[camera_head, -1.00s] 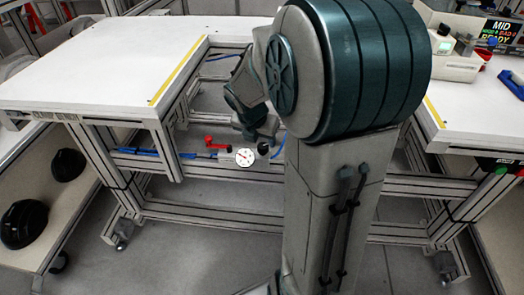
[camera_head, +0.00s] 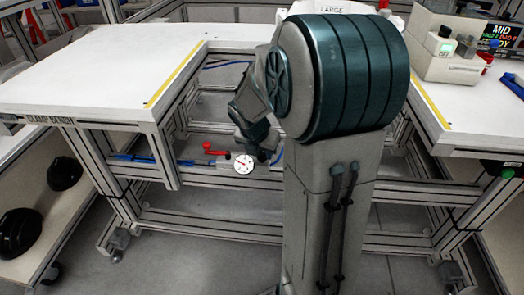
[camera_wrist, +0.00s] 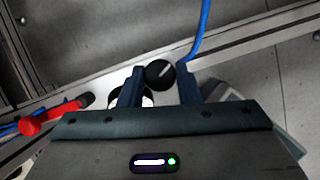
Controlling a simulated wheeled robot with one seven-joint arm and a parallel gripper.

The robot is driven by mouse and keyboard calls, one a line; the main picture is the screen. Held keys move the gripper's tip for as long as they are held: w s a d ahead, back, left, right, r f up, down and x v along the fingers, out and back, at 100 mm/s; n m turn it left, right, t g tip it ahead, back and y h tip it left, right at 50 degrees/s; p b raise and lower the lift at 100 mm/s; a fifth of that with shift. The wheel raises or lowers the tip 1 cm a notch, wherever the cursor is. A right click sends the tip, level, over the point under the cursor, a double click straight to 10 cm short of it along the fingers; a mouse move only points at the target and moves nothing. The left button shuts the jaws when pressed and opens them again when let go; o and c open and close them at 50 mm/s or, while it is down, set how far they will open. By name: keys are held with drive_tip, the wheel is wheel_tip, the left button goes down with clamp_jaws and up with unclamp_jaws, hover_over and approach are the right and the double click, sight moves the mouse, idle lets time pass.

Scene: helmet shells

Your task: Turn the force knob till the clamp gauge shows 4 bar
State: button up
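The black force knob (camera_wrist: 159,73) with a pale mark line shows in the wrist view between the fingertips of my gripper (camera_wrist: 160,72). The fingers stand apart on either side of it, and I see no clear grip on it. In the head view the knob (camera_head: 264,156) is a small dark shape below my wrist, right of the white round clamp gauge (camera_head: 244,163). The gauge has a dark needle, but its reading is too small to tell. In the wrist view a white part, perhaps the gauge, is mostly hidden behind the left finger.
A red lever (camera_head: 212,148) sits left of the gauge; it also shows in the wrist view (camera_wrist: 50,116). A blue hose (camera_wrist: 201,30) runs beside the knob. White bench tops (camera_head: 90,75) flank the frame. Black helmet shells (camera_head: 64,172) lie on a lower shelf.

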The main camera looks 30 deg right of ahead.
drive_tip(key=shift+a, duration=0.1)
drive_tip(key=m+g+p, duration=0.1)
drive_tip(key=m, duration=0.2)
drive_tip(key=shift+h, duration=0.3)
drive_tip(key=m+p, duration=0.1)
drive_tip(key=m+g+p, duration=0.1)
drive_tip(key=m, duration=0.1)
drive_tip(key=shift+w+a+r+m+p, duration=0.1)
drive_tip(key=shift+w+r+m+p, duration=0.05)
drive_tip(key=shift+m+p, duration=0.2)
drive_tip(key=m+g+p, duration=0.1)
drive_tip(key=m+p, duration=0.2)
drive_tip(key=shift+w+m+g, duration=0.1)
drive_tip(key=shift+m+g, duration=0.25)
drive_tip(key=shift+g, duration=0.05)
drive_tip(key=m+g+p, duration=0.1)
drive_tip(key=m+p, duration=0.2)
drive_tip(key=shift+m, duration=0.3)
drive_tip(key=m+g+p, duration=0.1)
drive_tip(key=m+p, duration=0.1)
drive_tip(key=m+y+p, duration=0.1)
drive_tip(key=m+p, duration=0.1)
drive_tip(key=m, duration=0.1)
drive_tip(key=shift+w+d+g+p, duration=0.2)
drive_tip(key=shift+g+p, duration=0.1)
drive_tip(key=shift+g, duration=0.1)
drive_tip(key=shift+m+y+p, duration=0.7)
drive_tip(key=shift+m+p, duration=0.1)
drive_tip(key=shift+m, duration=0.8)
drive_tip(key=shift+f, duration=0.2)
